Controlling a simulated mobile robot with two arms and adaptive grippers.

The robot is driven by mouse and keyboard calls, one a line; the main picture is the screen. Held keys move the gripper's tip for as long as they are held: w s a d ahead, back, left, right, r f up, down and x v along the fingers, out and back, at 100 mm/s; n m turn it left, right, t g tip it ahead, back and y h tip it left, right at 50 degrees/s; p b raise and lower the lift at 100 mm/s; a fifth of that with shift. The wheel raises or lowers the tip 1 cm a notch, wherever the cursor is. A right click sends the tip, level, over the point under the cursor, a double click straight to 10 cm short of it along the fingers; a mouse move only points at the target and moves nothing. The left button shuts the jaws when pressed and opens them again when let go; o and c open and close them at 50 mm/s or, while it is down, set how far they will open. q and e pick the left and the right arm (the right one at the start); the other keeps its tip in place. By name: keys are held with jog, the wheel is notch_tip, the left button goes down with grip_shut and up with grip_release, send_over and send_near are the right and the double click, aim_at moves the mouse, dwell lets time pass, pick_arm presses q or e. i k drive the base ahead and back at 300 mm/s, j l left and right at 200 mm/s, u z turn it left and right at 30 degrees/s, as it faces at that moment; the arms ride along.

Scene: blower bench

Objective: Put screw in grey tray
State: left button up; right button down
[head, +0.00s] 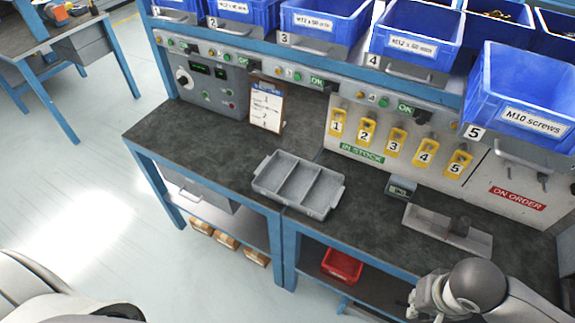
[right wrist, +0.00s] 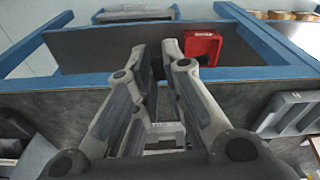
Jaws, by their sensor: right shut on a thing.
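The grey tray (head: 284,202) lies on the dark bench top near its front edge, left of my right arm. It has three compartments, and no screw shows in them. Part of it also shows at the right edge of the right wrist view (right wrist: 292,116). My right gripper (head: 428,306) is at the bottom right of the head view, to the right of the tray and apart from it. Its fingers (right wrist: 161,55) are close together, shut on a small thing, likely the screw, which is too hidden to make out. My left gripper is not in view.
Blue bins stand on the upper shelf, including the M10 screws bin (head: 520,98). A clipboard (head: 266,106) leans at the back of the bench. A flat fixture (head: 440,233) lies right of the tray. A red bin (head: 342,266) sits on the lower shelf. The bench left of the tray is clear.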

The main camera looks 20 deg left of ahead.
aim_at(298, 186)
jog(key=i+j+z, duration=0.1)
jog(key=j, duration=0.3)
jog(key=i+j, duration=0.15)
jog(key=j, duration=0.25)
jog(key=i+j+z, duration=0.15)
jog(key=j, duration=0.25)
jog(key=i+j, duration=0.1)
jog(key=j, duration=0.3)
jog(key=i+j+z, duration=0.15)
jog(key=j, duration=0.3)
